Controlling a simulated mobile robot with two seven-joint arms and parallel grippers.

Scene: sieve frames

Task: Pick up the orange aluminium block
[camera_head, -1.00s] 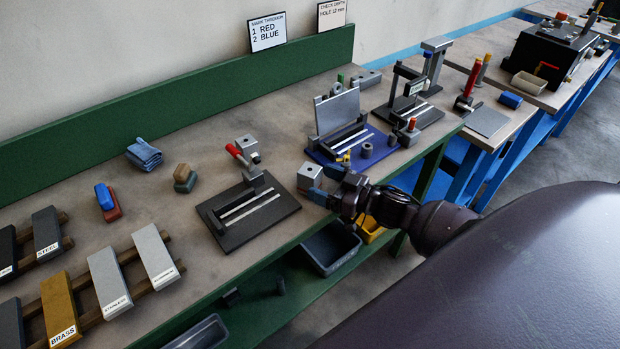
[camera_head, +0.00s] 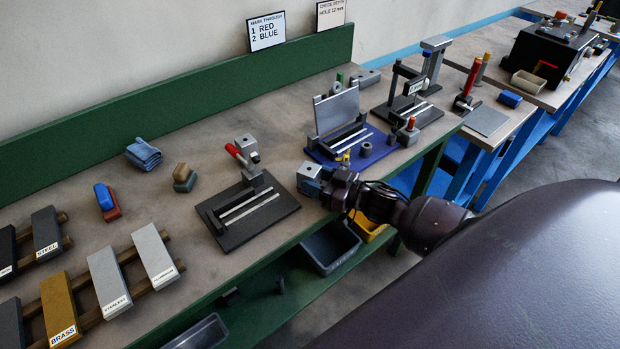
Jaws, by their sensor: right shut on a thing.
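A small silver-grey block (camera_head: 304,174) with a dark round hole in its upper face is at the front edge of the bench, right of the black clamp fixture. My right gripper (camera_head: 318,181) reaches it from the right and is shut on it, with blue-grey fingers at its sides. No orange shows on this block from here. I cannot tell whether it touches the bench. My left gripper is not in view.
The black fixture (camera_head: 245,212) with a red-handled clamp stands close left of the held block. The blue-based fixture (camera_head: 372,153) is behind it. Labelled metal bars, including brass (camera_head: 61,308), lie at the left. A dark bin (camera_head: 330,246) sits below the bench edge.

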